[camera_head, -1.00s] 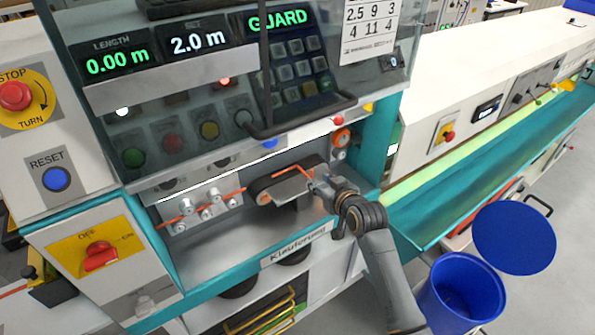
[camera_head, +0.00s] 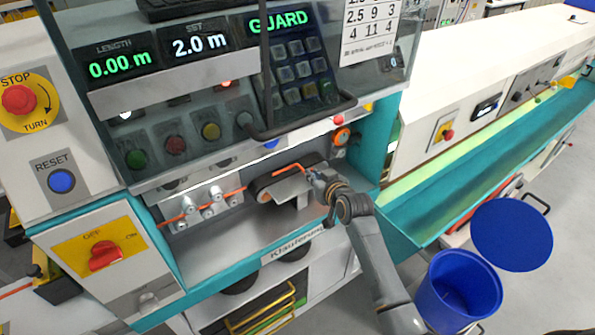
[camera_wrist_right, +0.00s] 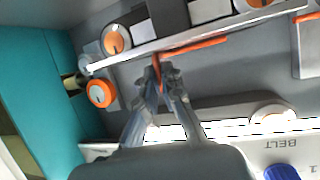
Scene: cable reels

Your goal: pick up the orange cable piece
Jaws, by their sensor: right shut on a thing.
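The orange cable piece (camera_head: 290,168) is a thin bent strip at the roller and belt unit, under the clear guard. Its long part lies along the unit and its right end bends toward my right gripper (camera_head: 314,176). In the right wrist view the piece (camera_wrist_right: 195,46) runs to the right from the fingertips, and its bent end lies between them. My right gripper (camera_wrist_right: 160,68) is shut on this end; the fingers hide part of it. My left gripper is not in view.
Another orange cable stretch (camera_head: 177,219) runs through the rollers (camera_head: 210,206) at left. The guard's dark handle (camera_head: 300,124) hangs above my right gripper. An orange knob (camera_wrist_right: 99,93) sits close by. A blue bin (camera_head: 458,287) stands on the floor at right.

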